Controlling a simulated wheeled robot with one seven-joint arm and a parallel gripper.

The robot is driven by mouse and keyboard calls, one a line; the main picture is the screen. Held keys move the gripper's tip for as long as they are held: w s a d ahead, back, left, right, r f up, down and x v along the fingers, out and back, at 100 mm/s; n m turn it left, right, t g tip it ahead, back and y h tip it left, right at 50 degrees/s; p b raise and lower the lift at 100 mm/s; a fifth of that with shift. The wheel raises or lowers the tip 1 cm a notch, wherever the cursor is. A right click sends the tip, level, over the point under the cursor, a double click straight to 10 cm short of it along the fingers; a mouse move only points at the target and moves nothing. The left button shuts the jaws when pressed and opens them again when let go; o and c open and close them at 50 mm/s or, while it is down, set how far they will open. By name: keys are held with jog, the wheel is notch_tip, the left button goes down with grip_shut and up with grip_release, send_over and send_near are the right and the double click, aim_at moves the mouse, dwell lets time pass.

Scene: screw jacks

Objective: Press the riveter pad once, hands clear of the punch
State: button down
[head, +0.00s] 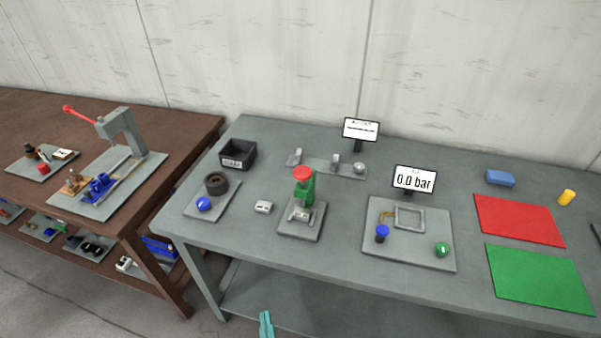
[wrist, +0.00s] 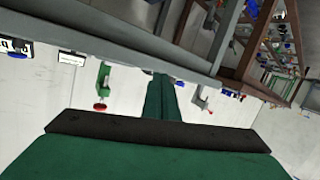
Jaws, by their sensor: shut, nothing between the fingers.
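The riveter is a green upright press (head: 307,188) on a grey base plate near the middle of the grey bench. Its round red pad (head: 303,173) is on top, and small grey parts sit at its foot. In the wrist view, which is upside down, the green press (wrist: 103,76) and red pad (wrist: 100,106) show left of my fingers. My gripper (head: 266,318) shows as a teal tip at the bottom of the head view, in front of the bench and apart from the riveter. In the wrist view my gripper (wrist: 161,80) is shut and empty.
A small pale block (head: 263,207) lies left of the riveter. A black bin (head: 237,154) and a plate with a blue knob (head: 204,204) stand farther left. A sign (head: 360,130) stands behind.

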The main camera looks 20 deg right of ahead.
jog(key=w+d+r+m+h, duration=0.1)
jog(key=w+d+r+h, duration=0.15)
jog(key=w+r, duration=0.45)
jog(key=w+d+r+m+h, duration=0.2)
jog(key=w+d+r, duration=0.2)
jog(key=w+r, duration=0.25)
jog(key=w+d+r+m+g+h, duration=0.1)
jog(key=d+r+m, duration=0.1)
jog(key=r, duration=0.6)
jog(key=w+d+r+m+g+h, duration=0.1)
jog(key=w+d+r+m, duration=0.1)
jog(key=r, duration=0.5)
jog(key=shift+r+m+g, duration=0.35)
jog(key=shift+m+g, duration=0.05)
jog(key=shift+m, duration=0.1)
jog(key=shift+d+h, duration=0.1)
jog(key=shift+h, duration=0.15)
send_over(301, 178)
notch_tip(301, 178, down, 3)
jog(key=shift+r, duration=0.15)
jog(key=f, duration=0.4)
jog(key=shift+a, duration=0.25)
